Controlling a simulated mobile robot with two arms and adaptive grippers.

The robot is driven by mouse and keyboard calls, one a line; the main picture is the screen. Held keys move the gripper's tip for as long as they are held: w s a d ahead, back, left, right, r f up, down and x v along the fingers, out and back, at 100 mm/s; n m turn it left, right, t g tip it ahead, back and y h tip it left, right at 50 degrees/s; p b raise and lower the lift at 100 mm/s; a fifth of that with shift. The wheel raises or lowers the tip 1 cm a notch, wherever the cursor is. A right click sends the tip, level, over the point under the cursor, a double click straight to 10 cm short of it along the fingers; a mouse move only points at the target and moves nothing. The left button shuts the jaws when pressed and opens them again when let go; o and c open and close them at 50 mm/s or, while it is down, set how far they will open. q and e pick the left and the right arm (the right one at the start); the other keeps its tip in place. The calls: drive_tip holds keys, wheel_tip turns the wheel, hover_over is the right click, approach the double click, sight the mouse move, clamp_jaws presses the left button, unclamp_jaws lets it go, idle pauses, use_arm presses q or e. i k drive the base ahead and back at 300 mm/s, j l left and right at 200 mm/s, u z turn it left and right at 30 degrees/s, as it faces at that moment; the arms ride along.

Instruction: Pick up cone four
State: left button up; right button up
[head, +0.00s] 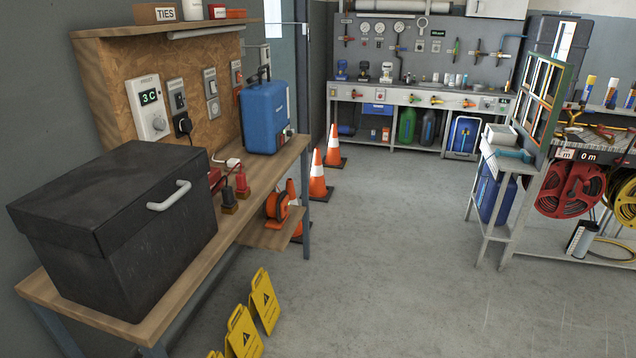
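Orange traffic cones with white bands stand upright on the floor past the workbench. The farthest cone (334,150) is near the wall corner. A second cone (318,178) stands a little nearer and to the left. A third cone (292,197) is partly hidden behind the workbench's end and leg. I cannot read any number on the cones, so I cannot tell which is cone four. Neither of my grippers is in view.
A wooden workbench (262,197) runs along the left, holding a black box (112,225) and a blue case (264,117). Yellow warning signs (264,300) stand at its front. The middle floor is clear.

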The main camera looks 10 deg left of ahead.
sight(318, 192)
drive_tip(key=i+u, duration=0.15)
drive_tip(key=u, duration=0.45)
drive_tip(key=i+l+u, duration=0.3)
drive_tip(key=i+l, duration=0.15)
drive_tip(key=l, duration=0.15)
drive_tip(key=i+l+u, duration=0.15)
drive_tip(key=l, duration=0.2)
drive_tip(key=i+l+u, duration=0.15)
drive_tip(key=l, duration=0.2)
drive_tip(key=i+l+u, duration=0.15)
drive_tip(key=l, duration=0.25)
drive_tip(key=i+l, duration=0.2)
drive_tip(key=l, duration=0.2)
drive_tip(key=i+l, duration=0.2)
drive_tip(key=l, duration=0.2)
drive_tip(key=i+l, duration=0.2)
drive_tip(key=l, duration=0.15)
drive_tip(key=i+l, duration=0.2)
drive_tip(key=l, duration=0.2)
drive_tip(key=i+l, duration=0.15)
drive_tip(key=l, duration=0.25)
drive_tip(key=i, duration=1)
drive_tip(key=i+l+u, duration=0.15)
drive_tip(key=i+l, duration=0.65)
drive_tip(key=i, duration=0.3)
drive_tip(key=i+l+u, duration=0.15)
drive_tip(key=i+l, duration=0.8)
drive_tip(key=i, duration=0.05)
